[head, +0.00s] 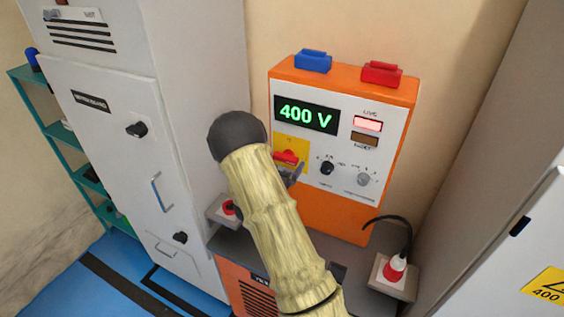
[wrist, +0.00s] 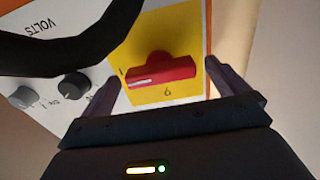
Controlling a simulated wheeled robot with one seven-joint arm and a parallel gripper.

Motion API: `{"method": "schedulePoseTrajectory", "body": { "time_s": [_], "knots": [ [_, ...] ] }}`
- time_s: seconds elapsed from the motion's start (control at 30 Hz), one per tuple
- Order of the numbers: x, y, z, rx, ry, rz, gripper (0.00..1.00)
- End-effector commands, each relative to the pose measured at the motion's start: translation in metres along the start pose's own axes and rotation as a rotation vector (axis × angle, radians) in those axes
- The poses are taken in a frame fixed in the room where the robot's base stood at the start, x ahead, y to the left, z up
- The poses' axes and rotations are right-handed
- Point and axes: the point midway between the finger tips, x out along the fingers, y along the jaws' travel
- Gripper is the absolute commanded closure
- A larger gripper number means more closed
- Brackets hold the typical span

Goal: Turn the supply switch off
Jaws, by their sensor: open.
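The supply switch is a red rotary handle (wrist: 160,74) on a yellow plate (wrist: 185,92). In the head view the handle (head: 286,157) is partly behind my arm. In the wrist view it lies nearly crosswise, its white mark toward the "I"; a "0" is below it in the picture. My gripper (wrist: 164,78) is open, one finger beyond each end of the handle, with visible gaps. In the head view only a part of my gripper (head: 292,174) shows. The orange supply box (head: 347,211) reads 400 V on its green display (head: 306,115), and the LIVE lamp (head: 368,124) is lit.
Black and grey knobs (head: 327,167) (head: 363,174) sit beside the switch. Blue and red terminals (head: 313,61) (head: 382,73) top the box. Grey cabinets (head: 105,135) (head: 500,235) stand on both sides.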

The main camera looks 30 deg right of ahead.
Motion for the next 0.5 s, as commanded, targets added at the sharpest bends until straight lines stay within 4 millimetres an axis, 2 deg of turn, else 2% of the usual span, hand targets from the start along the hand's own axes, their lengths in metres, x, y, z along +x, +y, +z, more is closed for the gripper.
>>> {"method": "schedulePoseTrajectory", "body": {
  "time_s": [0.1,0.3,0.33,0.5],
  "knots": [
    [-0.0003,0.0,0.0001,0.0,0.0,0.0,0.03],
    [-0.0005,0.0,0.0,0.0,0.0,0.0,0.42],
    [-0.0005,0.0,0.0,0.0,0.0,0.0,0.46],
    [-0.0006,-0.0002,0.0,-0.004,0.0,0.0,0.46]
  ]
}}
